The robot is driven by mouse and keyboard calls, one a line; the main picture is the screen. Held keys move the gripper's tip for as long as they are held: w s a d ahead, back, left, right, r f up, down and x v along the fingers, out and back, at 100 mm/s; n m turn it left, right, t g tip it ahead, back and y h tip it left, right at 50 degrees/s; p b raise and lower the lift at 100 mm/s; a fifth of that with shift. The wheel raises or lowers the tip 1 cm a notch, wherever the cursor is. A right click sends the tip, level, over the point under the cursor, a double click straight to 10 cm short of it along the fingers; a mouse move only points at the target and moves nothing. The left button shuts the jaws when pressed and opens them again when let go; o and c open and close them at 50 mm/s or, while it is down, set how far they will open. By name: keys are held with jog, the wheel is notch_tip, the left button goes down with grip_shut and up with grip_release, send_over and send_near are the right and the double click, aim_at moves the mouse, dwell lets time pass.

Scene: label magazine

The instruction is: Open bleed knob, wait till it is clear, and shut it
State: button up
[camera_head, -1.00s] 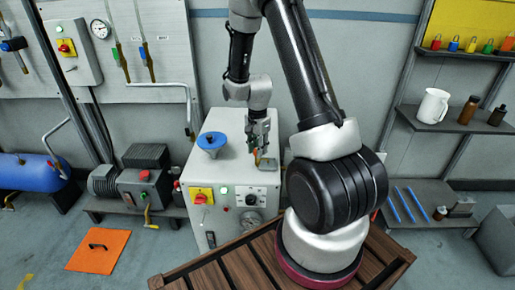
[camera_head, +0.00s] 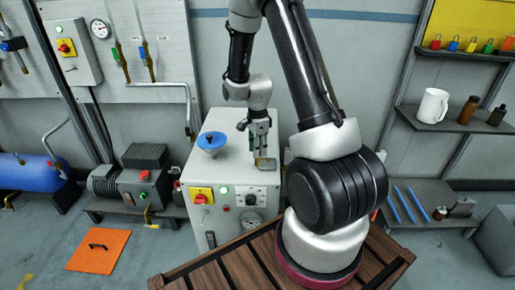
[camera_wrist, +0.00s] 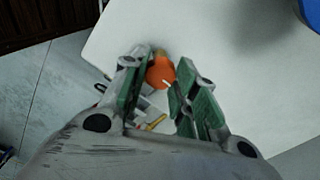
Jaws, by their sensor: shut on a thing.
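An orange round knob (camera_wrist: 161,71), which I take to be the bleed knob, sits between the green-padded fingertips of my gripper (camera_wrist: 158,78) in the wrist view. My gripper is shut on it. In the head view my gripper (camera_head: 259,148) points down over the top of the white cabinet (camera_head: 230,174), and the knob is hidden by the fingers there. A small metal tray (camera_head: 267,164) lies beside the fingertips on the cabinet top. I cannot tell whether any fluid is running or how clear it is.
A blue funnel (camera_head: 211,141) stands on the cabinet top, left of my gripper. The cabinet front bears a red switch on a yellow plate (camera_head: 201,195), lamps and a round gauge. A shelf with a white jug (camera_head: 432,106) is at the right.

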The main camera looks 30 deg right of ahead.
jog(key=o, duration=1)
notch_tip(320, 180, up, 12)
jog(key=shift+r, duration=0.1)
dwell(0.5)
